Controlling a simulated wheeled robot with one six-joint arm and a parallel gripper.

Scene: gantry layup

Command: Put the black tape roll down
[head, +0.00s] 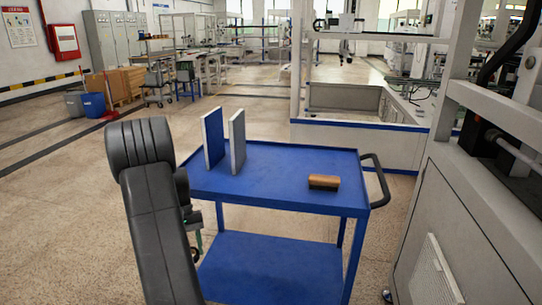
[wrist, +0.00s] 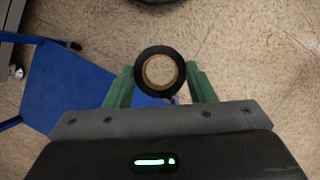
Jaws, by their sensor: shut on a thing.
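The black tape roll (wrist: 160,51) is a black ring with a tan core, in the middle of the wrist view. My gripper (wrist: 160,72) is shut on it, with a green finger against each side. Speckled floor shows through the roll's hole. In the head view my gripper (head: 196,238) hangs beside the left side of the blue cart (head: 270,188), mostly hidden behind my dark arm. The roll is too small and dark there to make out clearly. In the wrist view, a blue surface (wrist: 65,92) of the cart lies left of the roll.
On the cart's top stand a blue panel (head: 213,138) and a grey panel (head: 237,142), upright near the back left. The front middle of the top is clear. A grey machine cabinet (head: 440,215) stands right of the cart.

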